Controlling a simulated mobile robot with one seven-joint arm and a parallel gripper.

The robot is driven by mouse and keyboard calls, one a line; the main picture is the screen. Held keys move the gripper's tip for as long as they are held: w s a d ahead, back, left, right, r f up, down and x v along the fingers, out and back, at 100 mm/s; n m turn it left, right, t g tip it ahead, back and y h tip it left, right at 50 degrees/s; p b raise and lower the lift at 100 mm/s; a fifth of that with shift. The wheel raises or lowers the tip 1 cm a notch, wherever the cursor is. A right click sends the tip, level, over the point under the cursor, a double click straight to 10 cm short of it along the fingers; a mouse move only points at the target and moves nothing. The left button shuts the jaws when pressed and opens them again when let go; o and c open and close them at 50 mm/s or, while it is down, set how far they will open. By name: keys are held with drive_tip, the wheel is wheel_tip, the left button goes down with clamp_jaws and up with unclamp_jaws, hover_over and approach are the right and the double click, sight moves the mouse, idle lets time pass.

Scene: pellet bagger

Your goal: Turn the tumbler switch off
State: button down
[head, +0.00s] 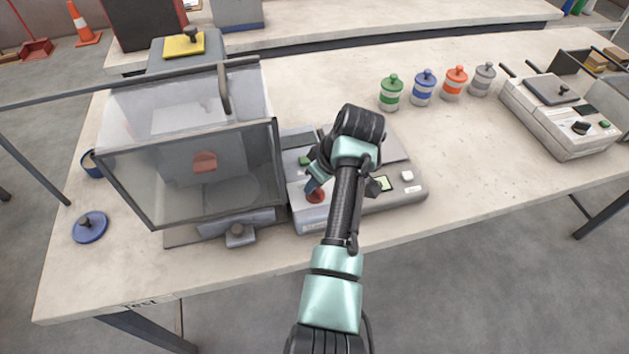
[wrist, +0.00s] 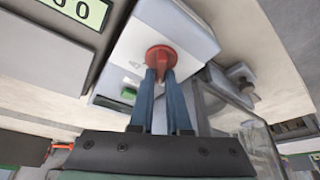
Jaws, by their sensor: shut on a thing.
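A red switch knob (wrist: 160,56) stands on a light grey housing in the wrist view. In the head view the same red knob (head: 315,197) is at the front left of the grey machine (head: 405,195) in the middle of the table. My gripper (wrist: 161,74) reaches the knob, with its two blue fingers close together and shut on the knob's handle. In the head view my gripper (head: 314,184) is partly hidden by my wrist. No on or off marking is readable at the knob.
A clear-walled box (head: 190,170) stands close left of the machine. A green button (head: 305,160) and a lit display (head: 382,184) are near my gripper. Several lidded jars (head: 423,88) stand behind to the right. The table is clear on the right front.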

drive_tip(key=c, duration=0.9)
unclamp_jaws()
drive_tip(key=shift+r, duration=0.1)
drive_tip(key=v, duration=1.3)
drive_tip(key=shift+s+b, duration=0.1)
drive_tip(key=shift+b, duration=0.2)
